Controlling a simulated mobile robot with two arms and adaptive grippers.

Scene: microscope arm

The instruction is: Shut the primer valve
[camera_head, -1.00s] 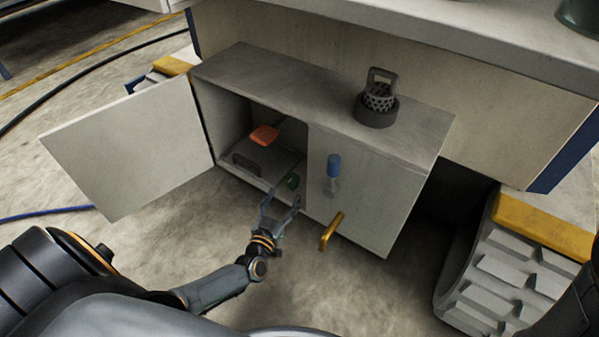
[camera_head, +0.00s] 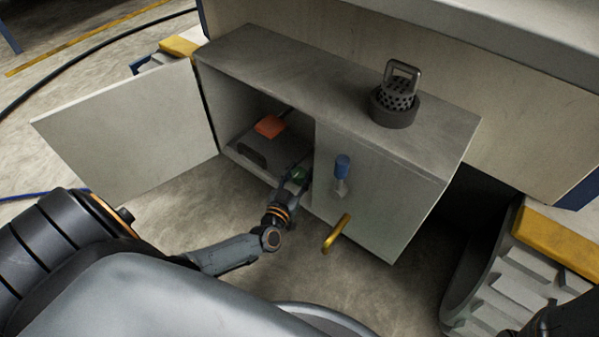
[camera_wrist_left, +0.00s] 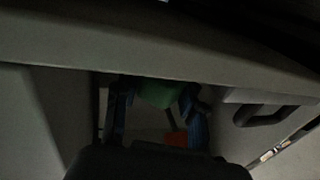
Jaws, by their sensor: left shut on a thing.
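A green knob (camera_head: 298,174) sits inside the open cabinet (camera_head: 262,55), near the front of its opening; I take it to be the primer valve. In the left wrist view the green knob (camera_wrist_left: 160,93) lies between the two fingers. My left gripper (camera_head: 296,180) reaches into the opening and is shut on the knob, its fingers on either side. It also shows in the left wrist view (camera_wrist_left: 158,108). The lower part of the knob is hidden by the gripper.
The cabinet door (camera_head: 128,127) stands open at left. An orange block (camera_head: 270,126) lies deeper inside. A blue-handled lever (camera_head: 342,166) and a yellow handle (camera_head: 336,234) are on the right front panel. A dark strainer (camera_head: 396,96) stands on top.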

